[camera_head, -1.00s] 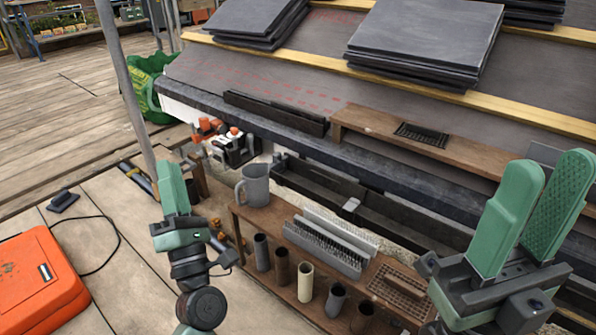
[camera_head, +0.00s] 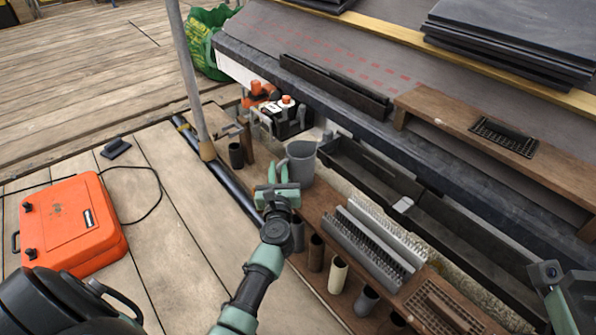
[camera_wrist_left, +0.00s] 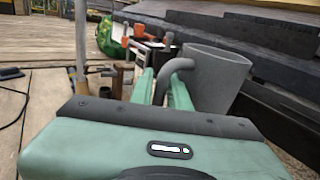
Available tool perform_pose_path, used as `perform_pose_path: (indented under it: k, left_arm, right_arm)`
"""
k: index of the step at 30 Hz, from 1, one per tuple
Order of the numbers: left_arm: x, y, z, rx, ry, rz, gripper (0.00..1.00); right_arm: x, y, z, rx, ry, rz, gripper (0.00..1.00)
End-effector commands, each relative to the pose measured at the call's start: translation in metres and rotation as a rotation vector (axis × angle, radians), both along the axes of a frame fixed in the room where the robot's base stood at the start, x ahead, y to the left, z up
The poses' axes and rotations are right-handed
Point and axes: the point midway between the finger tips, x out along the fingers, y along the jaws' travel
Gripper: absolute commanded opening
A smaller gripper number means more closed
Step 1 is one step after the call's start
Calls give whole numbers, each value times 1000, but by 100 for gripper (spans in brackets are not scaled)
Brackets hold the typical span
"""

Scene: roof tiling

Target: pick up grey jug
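In the left wrist view the jug (camera_wrist_left: 214,78) is just beyond the fingers, right of centre. My left gripper (camera_head: 277,172) is at the handle; in the left wrist view its two green fingers (camera_wrist_left: 161,88) stand one on each side of the curved handle. I cannot tell whether they press on it. Part of my right wrist shows at the lower right edge; its fingers are out of frame.
Several tubes (camera_head: 316,253) stand along the shelf's front, beside grey brushes (camera_head: 372,240). A dark gutter (camera_head: 365,172) runs behind the jug. A pole (camera_head: 187,80) stands at left. An orange case (camera_head: 70,225) lies on the deck, which is mostly clear.

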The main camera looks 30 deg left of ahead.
Motion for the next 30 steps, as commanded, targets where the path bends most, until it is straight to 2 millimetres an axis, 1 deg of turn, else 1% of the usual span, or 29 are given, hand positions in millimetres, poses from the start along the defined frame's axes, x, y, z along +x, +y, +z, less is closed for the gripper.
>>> perform_pose_path:
  k: [1,3,10,11,12,13,30]
  left_arm:
    - [6,3,-1,1,-1,0,17]
    - [10,6,0,1,-1,0,17]
    - [11,7,0,1,1,0,17]
    - [11,7,0,1,1,0,14]
    - [11,7,0,1,1,0,3]
    - [11,7,0,1,1,0,0]
    - [11,6,0,1,0,-1,0]
  right_arm:
    - [-1,0,2,0,-13,0,36]
    - [-2,0,4,0,-19,-1,36]
    - [-3,0,8,2,-31,-1,36]
    - [-3,0,8,3,-31,-1,36]
    - [-3,0,8,3,-31,-2,36]
    - [-3,0,8,3,-31,-2,36]
    - [1,0,3,4,-12,-3,36]
